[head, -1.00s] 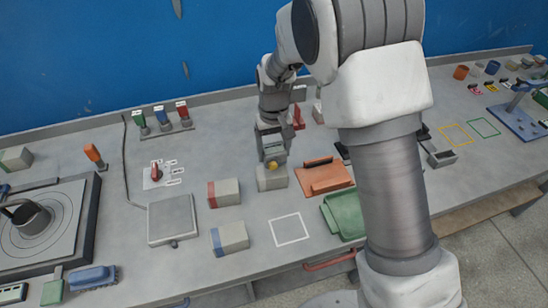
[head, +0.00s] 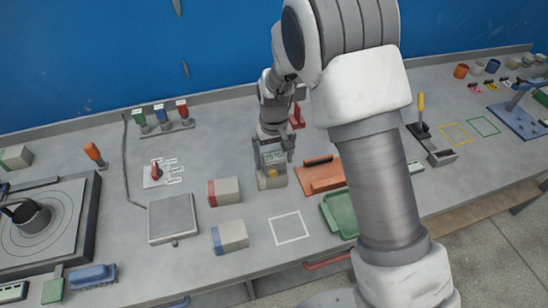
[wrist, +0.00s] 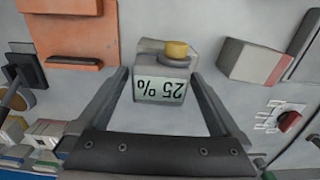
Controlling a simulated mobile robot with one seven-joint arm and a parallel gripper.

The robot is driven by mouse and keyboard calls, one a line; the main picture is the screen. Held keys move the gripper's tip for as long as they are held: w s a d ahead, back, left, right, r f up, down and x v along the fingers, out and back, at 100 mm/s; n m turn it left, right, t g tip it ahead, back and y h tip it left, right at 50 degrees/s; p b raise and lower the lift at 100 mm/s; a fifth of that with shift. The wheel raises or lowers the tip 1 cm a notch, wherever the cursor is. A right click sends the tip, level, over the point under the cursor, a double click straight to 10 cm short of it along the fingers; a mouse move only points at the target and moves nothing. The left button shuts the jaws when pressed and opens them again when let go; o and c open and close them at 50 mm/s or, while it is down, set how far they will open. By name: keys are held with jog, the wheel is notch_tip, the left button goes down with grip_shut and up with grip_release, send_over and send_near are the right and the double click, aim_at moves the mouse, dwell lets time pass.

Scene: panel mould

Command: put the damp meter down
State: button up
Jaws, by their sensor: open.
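The damp meter (head: 273,158) is a small grey device with a pale display and a yellow knob. In the wrist view the meter (wrist: 160,88) reads 25%, upside down in the picture. Its knob end is at a plain grey block (head: 271,182), which shows partly behind it in the wrist view (wrist: 147,45). It looks to rest on this block, though the contact is hidden. My gripper (head: 274,163) is open, with one finger on each side of the meter. In the wrist view small gaps show between the meter and the fingers of my gripper (wrist: 160,76).
A red-banded block (head: 227,191) and a blue-banded block (head: 233,236) lie left of and nearer than the meter. An orange board (head: 322,178) and a green tray (head: 339,212) lie to the right. A white outlined square (head: 289,228) on the bench is empty.

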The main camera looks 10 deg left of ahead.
aim_at(274, 157)
notch_tip(274, 157, up, 12)
jog(key=s+d+r+m+t, duration=0.1)
jog(key=s+d+r, duration=0.2)
jog(key=d+r, duration=0.45)
jog(key=s+d+r+m+t, duration=0.2)
jog(key=s+d+r, duration=0.1)
jog(key=s+d, duration=0.4)
jog(key=s+d+r+m+t, duration=0.2)
jog(key=s+d+r, duration=0.2)
jog(key=s+d, duration=0.4)
jog(key=s, duration=0.4)
jog(key=shift+r+t, duration=0.3)
